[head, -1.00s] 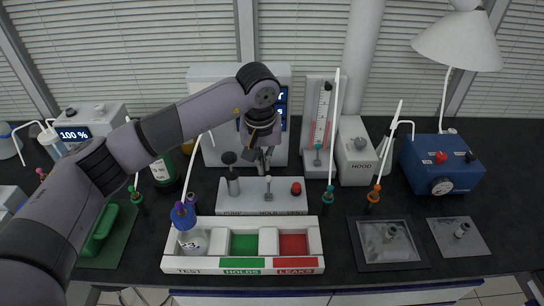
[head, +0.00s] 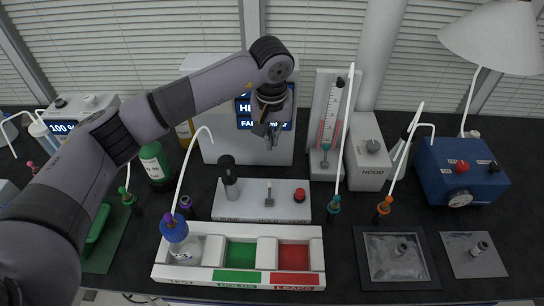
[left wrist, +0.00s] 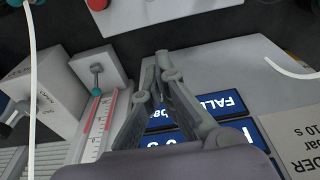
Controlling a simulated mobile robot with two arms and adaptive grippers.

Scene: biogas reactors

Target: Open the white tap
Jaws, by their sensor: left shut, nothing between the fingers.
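A small pale lever tap (head: 268,197) stands in the middle of the white panel (head: 240,210), between a dark plunger knob and a red button. It is the only thing here that looks like the white tap; I cannot tell whether it is open or closed. My left gripper (head: 272,140) is shut and empty, behind and above the panel, in front of the blue display of the white box. In the left wrist view, the gripper (left wrist: 162,62) shows its fingers together over that box, touching nothing visible. My right gripper is not in view.
A white tray (head: 160,272) with a blue-capped bottle and green and red compartments stands in front. A flow tube stand (head: 328,130) and a white HOOD box (head: 368,165) stand to the right, near thin upright white tubes. A blue box (head: 460,185) is farther right.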

